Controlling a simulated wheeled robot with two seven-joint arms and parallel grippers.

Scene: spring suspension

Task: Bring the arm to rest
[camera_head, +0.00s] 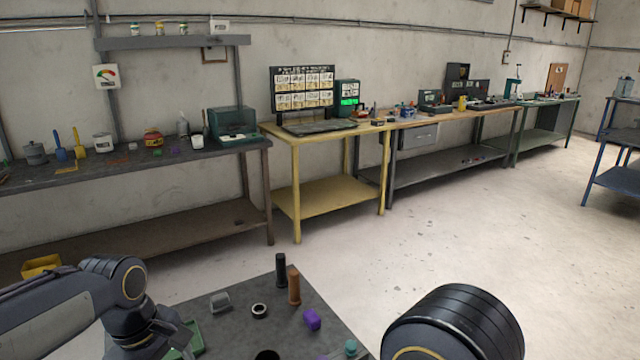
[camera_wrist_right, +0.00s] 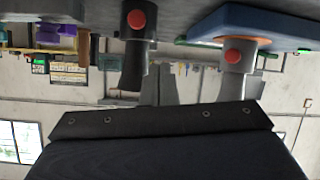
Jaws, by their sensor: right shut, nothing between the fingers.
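My left gripper (camera_head: 183,342) is low in the head view, beside a green tray (camera_head: 190,338) at the work table's left side; whether its fingers are open is unclear. In the head view a thick black link of my right arm shows at bottom right, and the right gripper is out of that view. In the right wrist view, which looks upside down, my right gripper (camera_wrist_right: 160,90) shows as grey fingers beyond a dark bolted plate. It is shut and empty, apart from the posts near it.
The dark work table (camera_head: 235,325) holds a black post (camera_head: 281,270), a brown post (camera_head: 293,288), a purple part (camera_head: 312,319), a ring (camera_head: 259,310) and a grey block (camera_head: 220,302). The right wrist view shows a dark post (camera_wrist_right: 135,50) and a pale post (camera_wrist_right: 236,75).

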